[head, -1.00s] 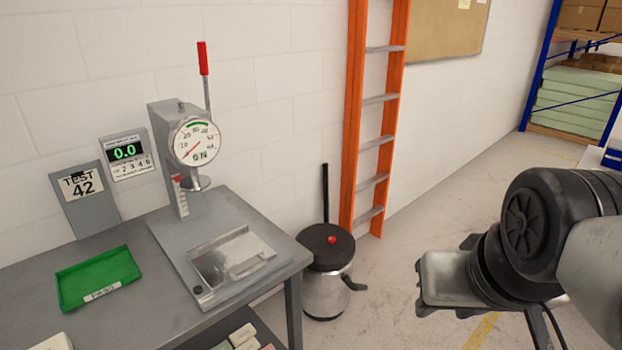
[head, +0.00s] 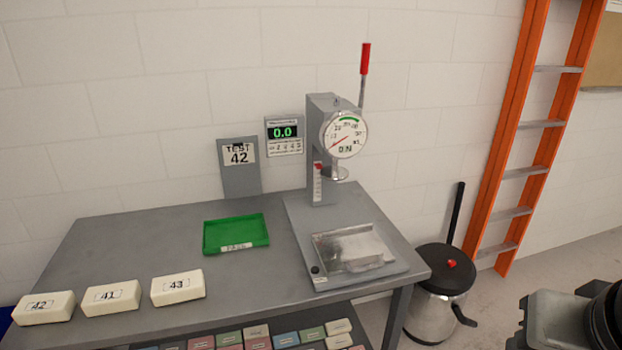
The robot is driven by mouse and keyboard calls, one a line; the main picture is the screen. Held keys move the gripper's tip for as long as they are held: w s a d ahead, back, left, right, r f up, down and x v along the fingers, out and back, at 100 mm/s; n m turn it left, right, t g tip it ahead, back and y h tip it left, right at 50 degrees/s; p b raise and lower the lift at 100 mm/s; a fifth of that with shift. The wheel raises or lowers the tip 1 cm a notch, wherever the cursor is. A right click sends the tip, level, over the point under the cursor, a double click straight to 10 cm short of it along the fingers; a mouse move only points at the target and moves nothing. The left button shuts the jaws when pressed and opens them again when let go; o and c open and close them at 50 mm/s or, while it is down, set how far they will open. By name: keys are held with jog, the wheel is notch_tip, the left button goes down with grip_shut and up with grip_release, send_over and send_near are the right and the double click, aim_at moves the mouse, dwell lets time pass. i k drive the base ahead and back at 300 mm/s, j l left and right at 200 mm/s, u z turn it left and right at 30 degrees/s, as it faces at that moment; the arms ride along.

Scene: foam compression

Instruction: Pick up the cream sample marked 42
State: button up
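Three cream foam samples lie in a row along the table's front left. The sample marked 42 (head: 45,308) is the leftmost. The sample marked 41 (head: 111,297) is beside it, and the one marked 43 (head: 178,288) is to the right. A sign reading TEST 42 (head: 239,167) stands against the wall. My gripper (head: 540,322) is at the lower right edge, partly cut off and far from the samples. Its fingers do not show clearly enough to tell whether it is open.
The grey table (head: 150,240) carries an empty green tray (head: 236,233) and a press with a dial gauge (head: 344,134). A lower shelf holds several coloured samples (head: 286,339). A bin (head: 440,290) and an orange ladder (head: 524,140) stand to the right.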

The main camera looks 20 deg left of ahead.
aim_at(56, 306)
jog(key=u, duration=2.7)
jog(key=i+j+z, duration=0.3)
jog(key=i+j, duration=0.25)
jog(key=i+j+z, duration=0.15)
jog(key=i+j, duration=0.2)
jog(key=i+j+z, duration=0.15)
jog(key=i+j, duration=0.15)
jog(key=i+j+z, duration=0.15)
jog(key=j, duration=0.3)
jog(key=i+j+z, duration=0.15)
jog(key=i+j, duration=0.15)
jog(key=j, duration=0.15)
jog(key=i+j+z, duration=0.15)
jog(key=j, duration=0.3)
jog(key=i, duration=0.1)
